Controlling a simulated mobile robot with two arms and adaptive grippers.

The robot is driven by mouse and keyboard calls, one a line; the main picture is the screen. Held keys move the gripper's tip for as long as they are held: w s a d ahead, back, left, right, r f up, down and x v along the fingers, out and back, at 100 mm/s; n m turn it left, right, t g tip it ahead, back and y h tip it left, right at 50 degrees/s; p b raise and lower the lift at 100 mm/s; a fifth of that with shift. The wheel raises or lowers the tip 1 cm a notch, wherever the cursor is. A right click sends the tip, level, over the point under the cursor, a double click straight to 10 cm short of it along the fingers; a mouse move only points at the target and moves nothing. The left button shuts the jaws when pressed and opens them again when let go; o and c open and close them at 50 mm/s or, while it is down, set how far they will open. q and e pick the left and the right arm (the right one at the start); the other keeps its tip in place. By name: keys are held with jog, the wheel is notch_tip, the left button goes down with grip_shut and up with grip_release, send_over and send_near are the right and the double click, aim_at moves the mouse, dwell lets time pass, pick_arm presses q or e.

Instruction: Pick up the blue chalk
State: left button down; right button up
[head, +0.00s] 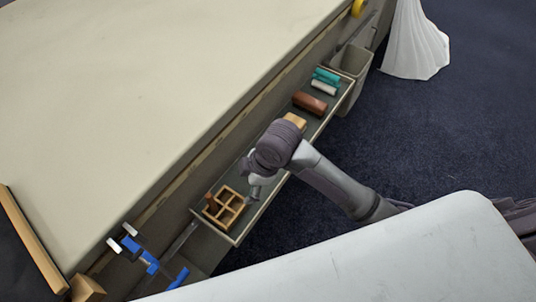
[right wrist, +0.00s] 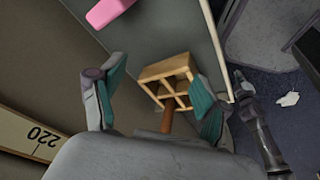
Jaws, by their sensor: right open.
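I cannot make out a blue chalk in either view. My right gripper (head: 256,186) is over the long side tray (head: 290,160), just beside a small wooden box with compartments (head: 225,208). The near compartments are partly hidden. A pink block (right wrist: 108,12) lies on the tray at the top. My left gripper is not in view.
The wide pale table top (head: 130,90) fills the left. Further along the tray are a brown block (head: 309,103), a white roll (head: 323,88) and a teal item (head: 327,76). A bin (head: 350,68) hangs beyond. Blue-and-white parts (head: 150,262) sit at the near table edge.

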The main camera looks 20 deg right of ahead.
jog(key=w+d+r+n, duration=0.1)
jog(key=w+n, duration=0.1)
jog(key=w+d+r+n+h, duration=0.1)
jog(key=w+r+n, duration=0.1)
jog(key=w+d+r+n+g+h, duration=0.1)
jog(key=w+n, duration=0.1)
jog(key=shift+w+d+r, duration=0.15)
jog(key=shift+w+r, duration=0.1)
jog(key=shift+w, duration=0.15)
jog(key=w+d+r+n+h, duration=0.2)
jog(key=w+d+r+n, duration=0.1)
jog(key=w+d+r, duration=0.15)
jog(key=shift+g, duration=0.4)
jog(key=f, duration=0.5)
jog(key=s+f+b, duration=0.1)
jog(key=f, duration=0.2)
jog(key=shift+d, duration=0.25)
jog(key=shift+s+f, duration=0.15)
jog(key=shift+f, duration=1.2)
jog(key=shift+s+f, duration=0.1)
jog(key=shift+f, duration=1.25)
jog(key=c, duration=1.2)
